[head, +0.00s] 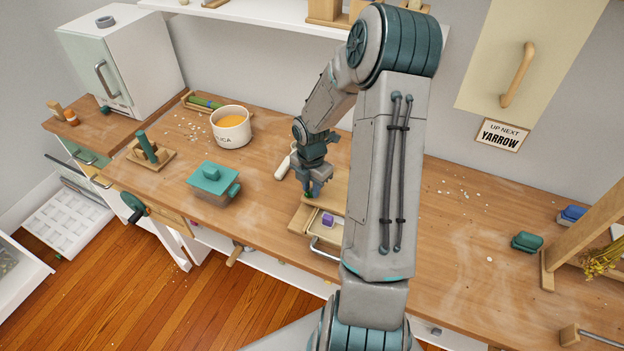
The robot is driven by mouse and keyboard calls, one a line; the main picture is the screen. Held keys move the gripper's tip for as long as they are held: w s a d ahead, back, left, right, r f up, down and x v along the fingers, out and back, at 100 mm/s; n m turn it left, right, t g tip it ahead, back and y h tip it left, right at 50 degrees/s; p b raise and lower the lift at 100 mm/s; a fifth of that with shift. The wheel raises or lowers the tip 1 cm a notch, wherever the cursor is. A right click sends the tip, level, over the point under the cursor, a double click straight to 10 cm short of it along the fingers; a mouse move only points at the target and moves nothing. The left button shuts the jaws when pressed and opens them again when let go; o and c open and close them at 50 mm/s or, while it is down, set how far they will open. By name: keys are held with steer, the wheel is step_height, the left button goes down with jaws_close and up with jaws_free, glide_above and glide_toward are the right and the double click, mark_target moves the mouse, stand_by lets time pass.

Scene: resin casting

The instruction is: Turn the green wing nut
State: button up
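My gripper (309,189) points down over a low wooden box (322,203) near the middle of the bench. A small green piece (308,194) shows right at the fingertips, low on the box's left part. It may be the green wing nut, but it is too small and too covered by the fingers to tell its shape. The fingers are around or against it; I cannot tell whether they are closed on it. My forearm hides the box's right part.
A purple block (328,220) sits in an open tray at the box's front. A white handled tool (286,163) lies behind-left. A teal-lidded box (214,183) and an orange-filled pot (231,127) stand to the left. A teal crank wheel (133,206) is at the bench's front edge.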

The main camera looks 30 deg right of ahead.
steer(key=o, duration=0.4)
steer(key=shift+f+b, duration=0.1)
steer(key=shift+b, duration=0.25)
steer(key=shift+o, duration=0.2)
step_height(320, 180, up, 14)
